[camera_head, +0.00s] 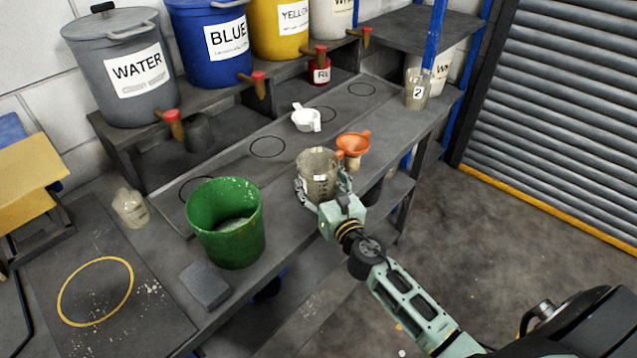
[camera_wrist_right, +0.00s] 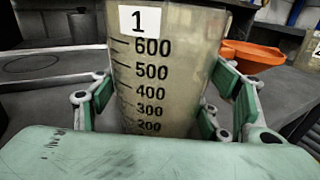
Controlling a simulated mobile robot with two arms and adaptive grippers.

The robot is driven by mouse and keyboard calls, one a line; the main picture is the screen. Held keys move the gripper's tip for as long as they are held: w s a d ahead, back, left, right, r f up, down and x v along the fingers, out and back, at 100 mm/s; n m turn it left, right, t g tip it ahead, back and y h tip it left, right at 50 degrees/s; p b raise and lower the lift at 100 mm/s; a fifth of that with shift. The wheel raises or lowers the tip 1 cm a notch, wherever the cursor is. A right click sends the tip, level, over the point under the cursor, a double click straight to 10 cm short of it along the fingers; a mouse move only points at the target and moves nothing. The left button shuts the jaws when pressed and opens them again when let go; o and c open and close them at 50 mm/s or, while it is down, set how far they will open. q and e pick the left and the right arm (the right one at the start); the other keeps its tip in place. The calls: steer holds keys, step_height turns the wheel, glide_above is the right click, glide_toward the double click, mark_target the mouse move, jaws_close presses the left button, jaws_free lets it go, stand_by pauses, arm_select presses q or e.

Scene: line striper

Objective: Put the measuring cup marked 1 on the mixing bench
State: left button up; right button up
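The measuring cup marked 1 (camera_head: 316,178) is a clear, greyish beaker with a black scale. In the right wrist view the cup (camera_wrist_right: 165,70) fills the middle, its white "1" label facing me. My right gripper (camera_head: 323,190) has one finger on each side of the cup, and the pads appear to touch its walls. The cup looks upright at the front of the grey bench (camera_head: 235,158); I cannot tell whether its base touches the top. My left gripper is not in view.
Cup 2 (camera_head: 416,90) stands at the far right end. Labelled tubs, including WATER (camera_head: 120,70), line the back shelf. Black rings mark clear bench areas.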

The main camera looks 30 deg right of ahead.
steer(key=o, duration=0.4)
steer(key=shift+c, duration=0.2)
steer(key=shift+r, duration=0.1)
steer(key=shift+r+p, duration=0.2)
steer(key=shift+p, duration=0.1)
steer(key=s+b, duration=0.2)
steer(key=s, duration=1)
steer(key=shift+a, duration=0.25)
